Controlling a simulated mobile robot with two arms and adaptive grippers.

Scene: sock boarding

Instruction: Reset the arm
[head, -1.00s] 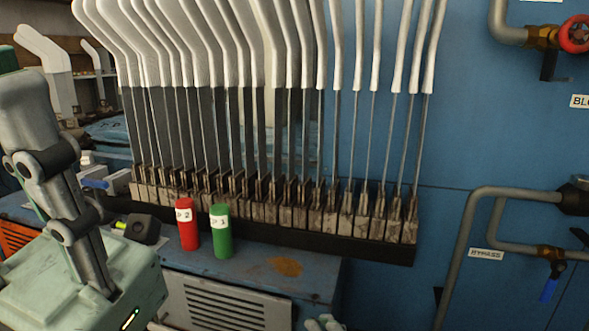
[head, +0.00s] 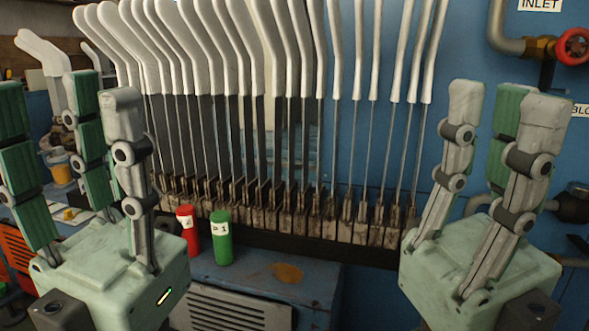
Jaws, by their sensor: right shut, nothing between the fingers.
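My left gripper (head: 62,92) stands upright at the left, its pale green palm low in the picture. Its green and grey fingers point up and are spread apart, with nothing held between them. My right gripper (head: 507,103) stands upright at the right, in front of the blue wall. It is shut and empty, its grey and green fingers pointing up. The two grippers are well apart, on either side of the row of boards. The arms behind the palms are mostly out of view.
A row of white-topped sock boards (head: 335,60) on thin rods stands in a dark rack (head: 300,246) between my grippers. A red can (head: 188,232) and a green can (head: 221,240) sit on the blue bench (head: 270,285). Pipes with a red valve wheel (head: 573,46) are at the right.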

